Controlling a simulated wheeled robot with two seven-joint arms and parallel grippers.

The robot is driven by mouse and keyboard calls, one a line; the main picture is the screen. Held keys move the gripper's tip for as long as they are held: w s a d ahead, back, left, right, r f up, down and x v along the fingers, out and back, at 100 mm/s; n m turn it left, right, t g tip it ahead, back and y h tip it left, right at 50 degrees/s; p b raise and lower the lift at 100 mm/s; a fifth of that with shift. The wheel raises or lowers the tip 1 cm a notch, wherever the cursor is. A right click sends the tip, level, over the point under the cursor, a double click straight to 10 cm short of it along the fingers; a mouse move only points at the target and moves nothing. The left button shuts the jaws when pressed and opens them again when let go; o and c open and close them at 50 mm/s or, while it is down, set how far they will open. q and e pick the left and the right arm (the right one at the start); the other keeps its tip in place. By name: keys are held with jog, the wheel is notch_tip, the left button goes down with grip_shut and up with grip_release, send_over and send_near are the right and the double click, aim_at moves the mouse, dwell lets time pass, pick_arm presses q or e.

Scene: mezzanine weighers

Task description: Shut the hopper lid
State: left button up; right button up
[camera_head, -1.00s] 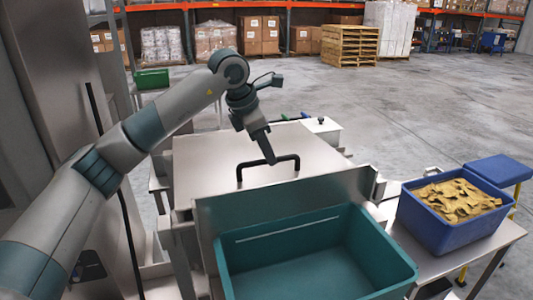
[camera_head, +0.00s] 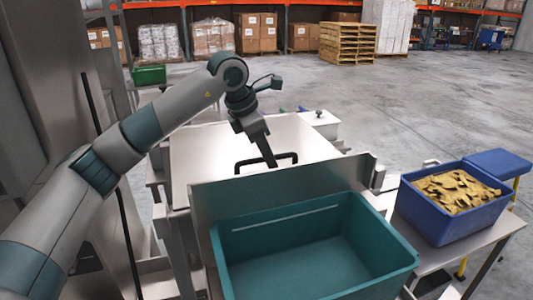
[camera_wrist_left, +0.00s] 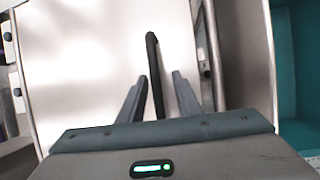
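The hopper lid (camera_head: 205,152) is a pale metal panel in the middle of the head view, with a black bar handle (camera_head: 240,166) near its front edge. I cannot tell surely how far it is tilted. My left gripper (camera_head: 272,163) comes down from above at the right part of the handle. In the left wrist view its two fingers stand apart (camera_wrist_left: 158,90), with the handle bar (camera_wrist_left: 152,50) between them. Gaps show beside the bar, so the fingers look open around it, not clamped. My right gripper is not in view.
A blue bin (camera_head: 425,222) with brown pieces sits on a side table at right. A small white box (camera_head: 322,128) is beyond the lid.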

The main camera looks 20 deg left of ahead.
pick_arm(q)
jog(key=shift+a+r, duration=0.15)
jog(key=shift+r, duration=0.05)
